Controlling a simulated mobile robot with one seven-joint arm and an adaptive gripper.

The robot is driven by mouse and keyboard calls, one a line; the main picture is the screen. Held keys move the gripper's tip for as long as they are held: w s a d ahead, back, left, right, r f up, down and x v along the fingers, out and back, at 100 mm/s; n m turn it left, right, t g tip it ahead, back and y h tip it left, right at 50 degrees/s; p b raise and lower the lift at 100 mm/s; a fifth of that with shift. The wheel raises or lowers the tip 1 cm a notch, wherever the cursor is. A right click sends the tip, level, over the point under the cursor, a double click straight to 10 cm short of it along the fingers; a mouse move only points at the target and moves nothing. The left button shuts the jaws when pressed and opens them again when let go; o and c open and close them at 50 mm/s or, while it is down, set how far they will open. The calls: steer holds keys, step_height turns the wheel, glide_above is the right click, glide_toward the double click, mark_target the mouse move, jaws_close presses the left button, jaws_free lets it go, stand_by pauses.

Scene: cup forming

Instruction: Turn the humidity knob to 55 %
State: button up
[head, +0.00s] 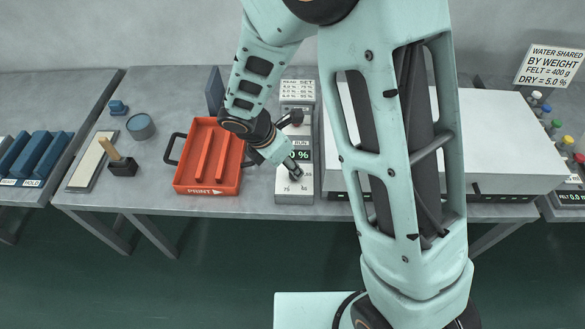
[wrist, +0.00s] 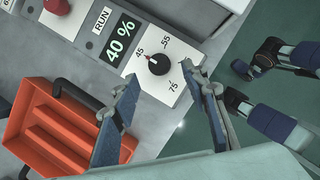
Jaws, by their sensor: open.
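The black humidity knob (wrist: 158,64) sits on the white face of the control unit (head: 294,197), with a printed scale showing 45, 55 and 75 around it. Its pale pointer mark appears to face the 45 side. The green display (wrist: 121,39) beside it reads 40 %. My gripper (wrist: 160,73) is open, with one fingertip on each side of the knob in the wrist view; I cannot tell whether either touches it. In the head view my gripper (head: 293,173) is over the lower part of the unit and hides the knob.
An orange tray (head: 209,187) with ridges and black handles lies close to the left of the unit; it also shows in the wrist view (wrist: 60,135). A large white-topped machine (head: 510,130) stands to the right. The table's front edge is just below the unit.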

steer(key=shift+x, duration=2.7)
steer(key=shift+c, duration=0.6)
jaws_close()
